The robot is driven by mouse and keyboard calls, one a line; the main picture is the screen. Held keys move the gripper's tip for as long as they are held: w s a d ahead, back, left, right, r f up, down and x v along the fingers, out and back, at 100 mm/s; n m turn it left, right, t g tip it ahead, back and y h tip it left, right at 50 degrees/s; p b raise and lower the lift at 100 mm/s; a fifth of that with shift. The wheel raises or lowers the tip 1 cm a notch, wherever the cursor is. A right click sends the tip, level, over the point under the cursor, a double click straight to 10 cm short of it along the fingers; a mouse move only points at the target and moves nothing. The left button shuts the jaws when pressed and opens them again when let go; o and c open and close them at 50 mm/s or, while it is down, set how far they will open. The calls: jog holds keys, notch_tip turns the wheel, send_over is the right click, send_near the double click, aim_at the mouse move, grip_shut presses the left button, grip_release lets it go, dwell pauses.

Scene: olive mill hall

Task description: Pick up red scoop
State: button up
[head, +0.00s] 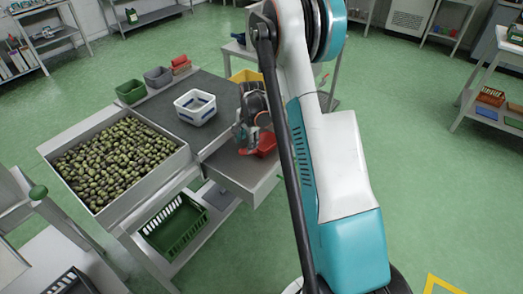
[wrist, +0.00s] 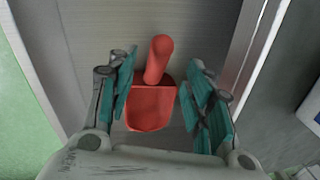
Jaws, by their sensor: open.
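The red scoop (wrist: 150,107) lies on a grey metal surface (wrist: 90,40) in the wrist view, its rounded handle pointing away and its bowl nearer to me. My gripper (wrist: 162,85) is open, with one teal-padded finger on each side of the scoop and a gap on both sides. My arm hides some of that area.
A bin of olives (head: 115,160) stands left of the scoop. A white container (head: 195,107) sits on the dark table top, with a green bin (head: 130,91) and a grey bin (head: 158,77) behind. A green crate (head: 173,226) is below. Raised metal edges flank the scoop's surface.

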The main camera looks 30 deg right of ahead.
jog(key=f+b, duration=0.1)
jog(key=f, duration=0.1)
jog(key=f+b, duration=0.1)
jog(key=f, duration=0.2)
jog(key=w+f+b, duration=0.1)
jog(key=f, duration=0.1)
jog(key=shift+f, duration=0.25)
jog(key=shift+r, duration=0.1)
grip_shut()
